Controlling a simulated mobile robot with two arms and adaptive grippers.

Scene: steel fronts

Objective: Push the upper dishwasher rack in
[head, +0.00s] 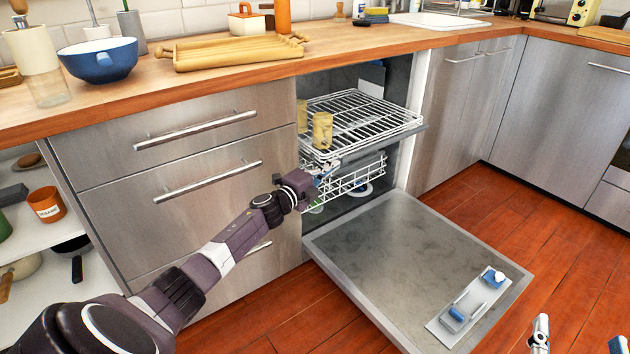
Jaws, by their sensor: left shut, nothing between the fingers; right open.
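The upper dishwasher rack (372,118) is a white wire rack, slid partly out of the dishwasher under the counter. Two yellowish cups stand at its left side, the nearer one (322,131) by the front. My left gripper (326,172) is shut and empty, just below the upper rack's front left part and in front of the lower rack (357,180). I cannot tell whether it touches either rack. My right gripper (579,336) is open at the bottom right edge, far from the racks and only partly in view.
The dishwasher door (400,255) is folded down in front of the racks, with a dispenser panel on it. Steel drawers (190,160) stand to the left, under the wooden counter (340,45). The red wooden floor (515,225) to the right is clear.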

